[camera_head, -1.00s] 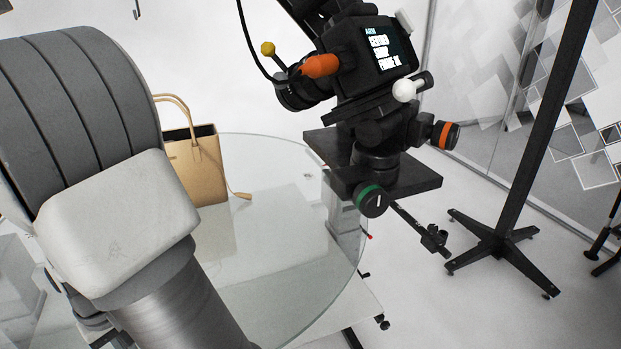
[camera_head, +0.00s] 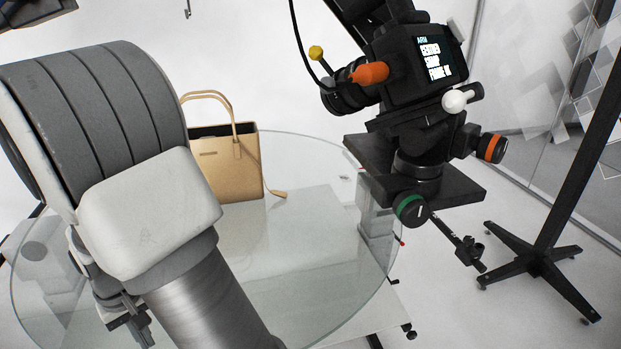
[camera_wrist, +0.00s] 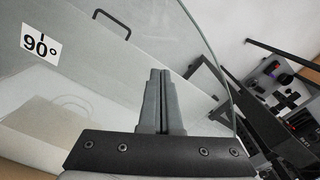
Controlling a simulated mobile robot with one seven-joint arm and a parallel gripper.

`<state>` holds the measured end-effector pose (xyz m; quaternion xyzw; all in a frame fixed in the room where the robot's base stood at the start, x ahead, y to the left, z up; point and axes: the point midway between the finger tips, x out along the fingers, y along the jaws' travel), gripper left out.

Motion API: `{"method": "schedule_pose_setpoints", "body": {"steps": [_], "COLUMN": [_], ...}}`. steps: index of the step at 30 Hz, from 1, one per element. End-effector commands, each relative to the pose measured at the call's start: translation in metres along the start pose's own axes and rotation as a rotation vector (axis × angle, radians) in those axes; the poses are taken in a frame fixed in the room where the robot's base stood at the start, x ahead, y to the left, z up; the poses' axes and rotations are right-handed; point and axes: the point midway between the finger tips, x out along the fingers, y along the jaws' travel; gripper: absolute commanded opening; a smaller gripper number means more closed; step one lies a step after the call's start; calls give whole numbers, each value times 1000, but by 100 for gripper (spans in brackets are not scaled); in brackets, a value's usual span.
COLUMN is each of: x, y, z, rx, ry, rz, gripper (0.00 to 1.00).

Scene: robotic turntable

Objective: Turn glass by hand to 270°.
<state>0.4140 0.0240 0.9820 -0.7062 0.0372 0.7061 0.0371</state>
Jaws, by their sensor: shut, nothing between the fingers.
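The round glass turntable plate (camera_head: 330,300) spans the lower middle of the head view, with its clear edge curving at left and right. A tan handbag (camera_head: 238,165) stands upright on it, partly hidden by my arm. In the wrist view the glass (camera_wrist: 185,45) fills the left and middle, its rim curving down on the right. Whether the fingertips touch the glass I cannot tell.
A black camera rig (camera_head: 415,110) with an orange knob stands at the right of the glass. A black stand with a splayed base (camera_head: 540,262) is on the floor further right. In the wrist view, dark frame bars and equipment (camera_wrist: 285,95) lie beyond the rim.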

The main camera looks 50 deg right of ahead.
Motion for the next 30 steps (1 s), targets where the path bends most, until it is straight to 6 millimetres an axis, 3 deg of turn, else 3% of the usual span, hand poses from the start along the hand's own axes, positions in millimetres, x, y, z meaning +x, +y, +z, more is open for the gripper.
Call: {"method": "schedule_pose_setpoints", "body": {"steps": [30], "x": [4], "y": [-28], "z": [-30], "rx": [-2], "ry": [-2], "rz": [0], "gripper": [0]}}
